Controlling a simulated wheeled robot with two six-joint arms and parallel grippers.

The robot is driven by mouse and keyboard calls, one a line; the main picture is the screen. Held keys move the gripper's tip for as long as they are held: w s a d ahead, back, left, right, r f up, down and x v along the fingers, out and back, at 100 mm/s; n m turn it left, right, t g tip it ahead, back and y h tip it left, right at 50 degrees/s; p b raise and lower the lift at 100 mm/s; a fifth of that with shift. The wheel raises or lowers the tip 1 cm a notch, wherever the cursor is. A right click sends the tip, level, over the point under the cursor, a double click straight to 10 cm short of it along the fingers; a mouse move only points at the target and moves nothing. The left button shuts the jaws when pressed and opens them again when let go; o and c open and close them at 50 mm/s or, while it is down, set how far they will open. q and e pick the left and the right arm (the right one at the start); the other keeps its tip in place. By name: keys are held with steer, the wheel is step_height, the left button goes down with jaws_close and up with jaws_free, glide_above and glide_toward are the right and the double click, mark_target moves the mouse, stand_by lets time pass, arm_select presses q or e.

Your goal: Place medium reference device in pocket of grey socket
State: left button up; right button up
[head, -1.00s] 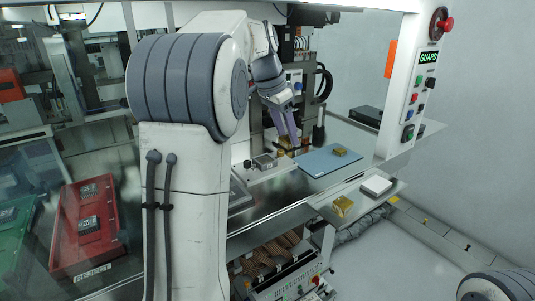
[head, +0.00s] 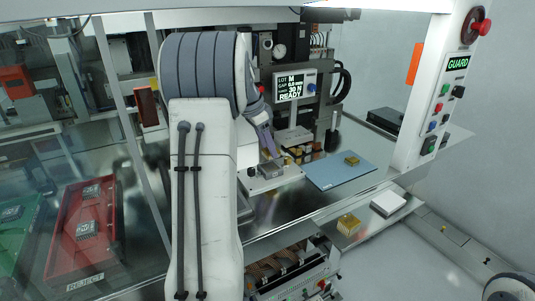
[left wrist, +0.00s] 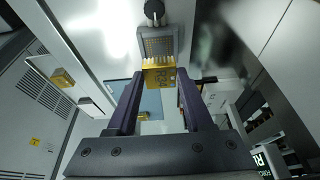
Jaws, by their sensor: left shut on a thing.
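My left gripper (head: 268,141) is shut on a gold block (left wrist: 158,74) with dark lettering, the reference device, which shows between the purple fingers in the left wrist view. In that view the grey socket (left wrist: 157,42), with a gold contact grid and a black knob (left wrist: 155,10), lies just beyond the block. In the head view the socket (head: 269,171) sits on a white base below the fingertips. The held block is hard to make out there. I cannot tell whether it touches the socket. My right gripper is not in view.
A blue mat (head: 332,176) carries another gold block (head: 352,160). A press display (head: 296,86) reads READY. A gold block (head: 348,223) and a white box (head: 388,203) sit on a lower shelf. A red tray (head: 62,236) is at left.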

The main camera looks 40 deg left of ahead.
mark_target(265, 152)
arm_select(q)
step_height(265, 152, down, 3)
steer(key=shift+s+f+p, duration=0.1)
steer(key=shift+p, duration=0.55)
steer(key=shift+f, duration=0.45)
steer(key=shift+f, duration=0.15)
steer(key=o, duration=1.3)
steer(key=shift+c, duration=0.2)
steer(key=b+v, duration=0.2)
steer(key=v, duration=0.5)
steer(key=shift+a+r, duration=0.15)
steer(key=shift+r, duration=0.25)
